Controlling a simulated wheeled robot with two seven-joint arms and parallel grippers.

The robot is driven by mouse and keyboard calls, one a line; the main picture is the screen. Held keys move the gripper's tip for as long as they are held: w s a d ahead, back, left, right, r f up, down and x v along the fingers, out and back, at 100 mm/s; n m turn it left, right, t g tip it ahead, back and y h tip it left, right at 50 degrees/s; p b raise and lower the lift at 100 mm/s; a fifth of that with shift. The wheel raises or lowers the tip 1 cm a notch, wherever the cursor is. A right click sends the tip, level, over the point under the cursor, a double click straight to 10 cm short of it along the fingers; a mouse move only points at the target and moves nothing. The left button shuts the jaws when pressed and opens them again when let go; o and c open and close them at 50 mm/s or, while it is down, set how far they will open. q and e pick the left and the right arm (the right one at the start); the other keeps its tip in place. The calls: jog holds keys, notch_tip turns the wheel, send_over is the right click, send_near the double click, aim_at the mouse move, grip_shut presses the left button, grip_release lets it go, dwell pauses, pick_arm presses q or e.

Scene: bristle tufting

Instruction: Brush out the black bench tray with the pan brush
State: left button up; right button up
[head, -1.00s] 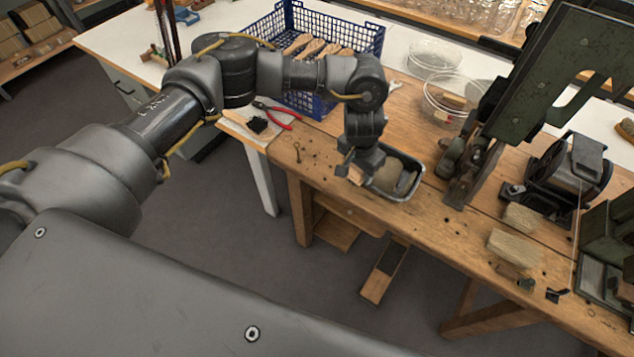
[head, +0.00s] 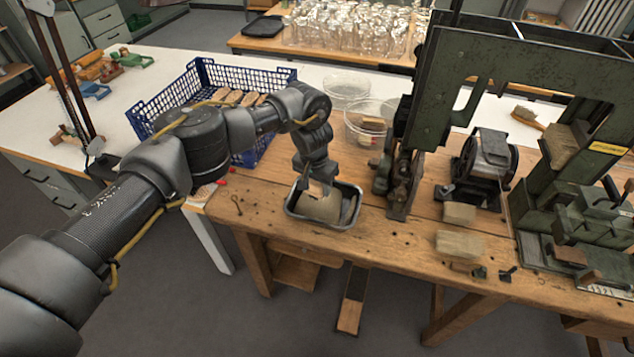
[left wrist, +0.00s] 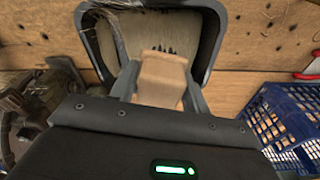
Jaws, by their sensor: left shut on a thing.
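The black bench tray (head: 352,216) is a small rounded dark tray on the wooden bench, near its front edge. It also shows at the top of the left wrist view (left wrist: 219,32). My left gripper (head: 312,188) is above the tray, pointing down, shut on the wooden handle of the pan brush (left wrist: 162,82). Whether the bristles touch the floor is hard to tell. Some wispy strands lie at the tray's upper left in the wrist view. My right gripper is out of view.
A blue crate (head: 160,108) with wooden pieces stands to the left behind the tray. Clear round bowls (head: 368,122) are behind it. A tall green machine (head: 440,90) stands close on the right.

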pick_arm(q)
jog(key=shift+f, duration=3.5)
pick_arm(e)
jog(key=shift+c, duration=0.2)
